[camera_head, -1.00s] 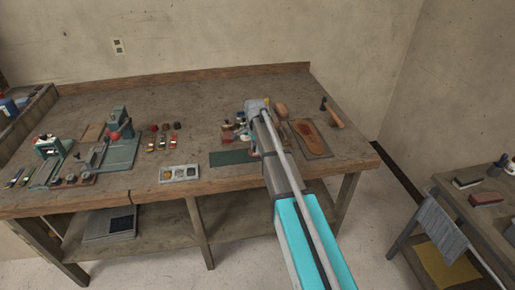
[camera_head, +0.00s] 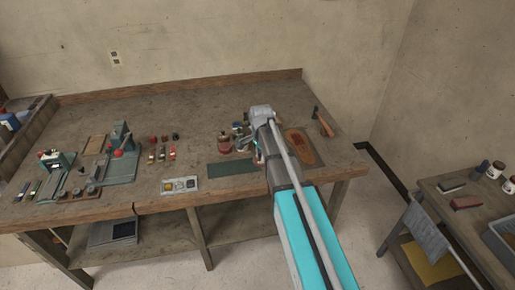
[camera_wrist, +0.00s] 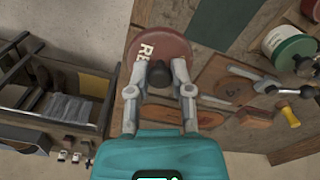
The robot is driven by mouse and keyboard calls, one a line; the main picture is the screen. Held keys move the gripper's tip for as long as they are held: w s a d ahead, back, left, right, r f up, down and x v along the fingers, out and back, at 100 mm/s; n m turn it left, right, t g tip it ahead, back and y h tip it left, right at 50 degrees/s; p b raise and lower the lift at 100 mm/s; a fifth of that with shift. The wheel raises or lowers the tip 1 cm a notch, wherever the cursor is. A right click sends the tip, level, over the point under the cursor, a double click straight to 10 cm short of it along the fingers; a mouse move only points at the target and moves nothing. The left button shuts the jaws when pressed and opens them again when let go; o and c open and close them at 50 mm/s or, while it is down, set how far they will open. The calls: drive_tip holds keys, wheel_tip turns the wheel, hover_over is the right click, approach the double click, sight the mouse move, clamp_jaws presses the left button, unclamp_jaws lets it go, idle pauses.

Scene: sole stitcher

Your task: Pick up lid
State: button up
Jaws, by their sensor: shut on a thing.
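The lid (camera_wrist: 175,51) is a round red-brown disc with pale letters, partly cut off by my fingers, and a dark knob stands at its middle. My gripper (camera_wrist: 159,74) is shut on the lid at this knob in the wrist view. I cannot tell whether the lid is clear of what is under it. In the head view my arm hides the fingertips and the lid. A red jar (camera_head: 224,146) stands on the bench just left of my arm.
The wooden bench (camera_head: 90,115) holds a green mat (camera_head: 232,168), a tray (camera_head: 180,185), presses at the left, and a shoe sole (camera_head: 301,146) and hammer (camera_head: 322,122) at the right. A white jar with a green top (camera_wrist: 287,42) shows in the wrist view. A side table (camera_head: 440,190) stands right.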

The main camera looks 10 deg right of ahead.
drive_tip(key=s, duration=0.1)
drive_tip(key=s+r+p, duration=0.1)
drive_tip(key=s, duration=0.1)
drive_tip(key=s+d+r, duration=0.1)
drive_tip(key=shift+s, duration=0.25)
idle(0.4)
drive_tip(key=shift+s, duration=0.15)
